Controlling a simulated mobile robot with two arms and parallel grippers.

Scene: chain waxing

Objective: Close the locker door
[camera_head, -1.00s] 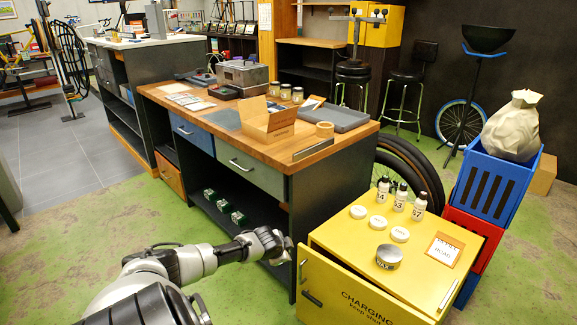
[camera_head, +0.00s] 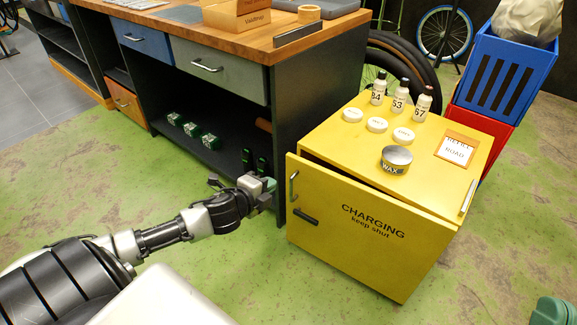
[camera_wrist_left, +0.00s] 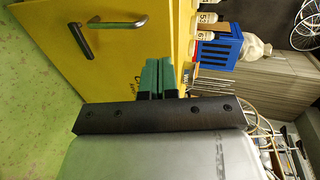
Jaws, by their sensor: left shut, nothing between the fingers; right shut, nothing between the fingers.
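The yellow locker door (camera_head: 365,232), marked "CHARGING keep shut", stands slightly ajar, with a dark gap along its top between it and the yellow locker (camera_head: 335,135). In the left wrist view the door (camera_wrist_left: 120,60) and handle (camera_wrist_left: 126,23) lie beyond my fingers. My left gripper (camera_head: 270,184) is shut and empty, just left of the door's handle edge; its green fingers (camera_wrist_left: 158,76) are together. Contact with the door cannot be told. My right gripper (camera_head: 551,311) shows only its green tips at the lower right corner, shut.
On the locker top are white bottles (camera_head: 399,95), white discs (camera_head: 377,125), a wax tin (camera_head: 396,159) and a card (camera_head: 456,149). A workbench (camera_head: 300,120) stands behind left. Blue (camera_head: 505,70) and red crates are behind right. Green floor lies open in front.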

